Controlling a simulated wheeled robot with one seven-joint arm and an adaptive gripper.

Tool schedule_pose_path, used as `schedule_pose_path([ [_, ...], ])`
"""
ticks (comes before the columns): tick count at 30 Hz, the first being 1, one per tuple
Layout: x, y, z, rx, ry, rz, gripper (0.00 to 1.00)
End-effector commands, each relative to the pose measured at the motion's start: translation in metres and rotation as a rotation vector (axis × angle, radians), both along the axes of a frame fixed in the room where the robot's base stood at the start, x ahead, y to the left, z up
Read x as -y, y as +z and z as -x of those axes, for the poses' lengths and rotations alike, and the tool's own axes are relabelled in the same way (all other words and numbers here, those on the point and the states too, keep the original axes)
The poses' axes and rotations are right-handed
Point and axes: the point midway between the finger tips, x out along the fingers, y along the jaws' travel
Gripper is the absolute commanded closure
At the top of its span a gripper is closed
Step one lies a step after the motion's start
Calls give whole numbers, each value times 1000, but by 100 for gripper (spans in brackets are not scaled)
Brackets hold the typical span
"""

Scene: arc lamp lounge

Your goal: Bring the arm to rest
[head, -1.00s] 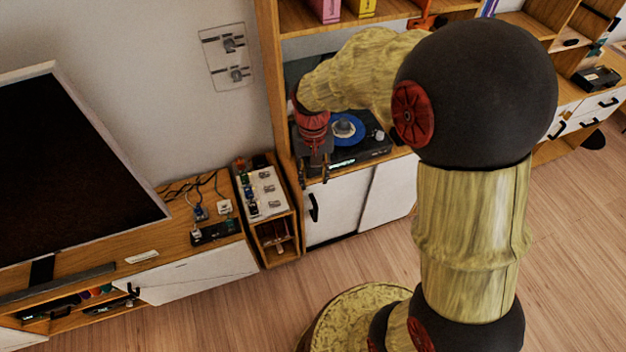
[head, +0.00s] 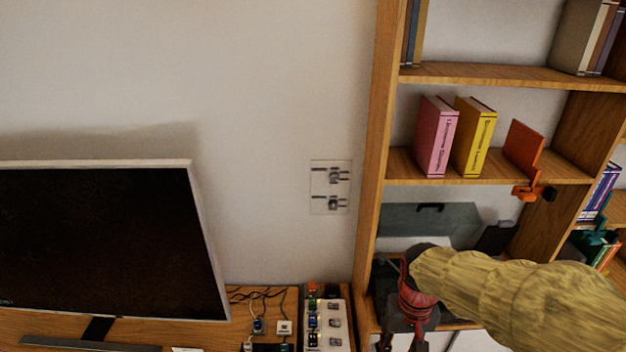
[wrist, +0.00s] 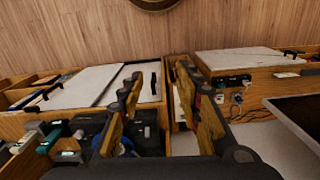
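My gripper (head: 402,346) is at the bottom of the head view, in front of the low shelf of the bookcase, with its fingertips near or past the frame edge. My arm comes in from the lower right. In the wrist view my gripper (wrist: 160,78) has its two fingers apart, and I see nothing held between them. A dark record player (head: 385,280) stands on the shelf by the gripper, mostly hidden in the head view; a bit of its blue disc (wrist: 127,146) shows beside a finger in the wrist view. I cannot tell the clearance.
The bookcase (head: 383,130) holds a pink book (head: 436,140), a yellow book (head: 474,138) and an orange bookend (head: 524,150). A switch-panel box (head: 333,325) stands left of the gripper, beside a large screen (head: 100,240). White cabinet doors (wrist: 85,88) and wooden floor (wrist: 80,25) show in the wrist view.

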Motion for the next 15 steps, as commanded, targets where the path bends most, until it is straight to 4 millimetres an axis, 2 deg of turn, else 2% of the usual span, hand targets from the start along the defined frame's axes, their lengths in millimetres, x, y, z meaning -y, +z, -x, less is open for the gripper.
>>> schedule_pose_path([
  [3, 0, 23, 24, 83, 28, 1, 65],
  [9, 0, 55, 64, 244, 61, 7, 65],
  [15, 0, 79, 91, 401, 63, 12, 65],
])
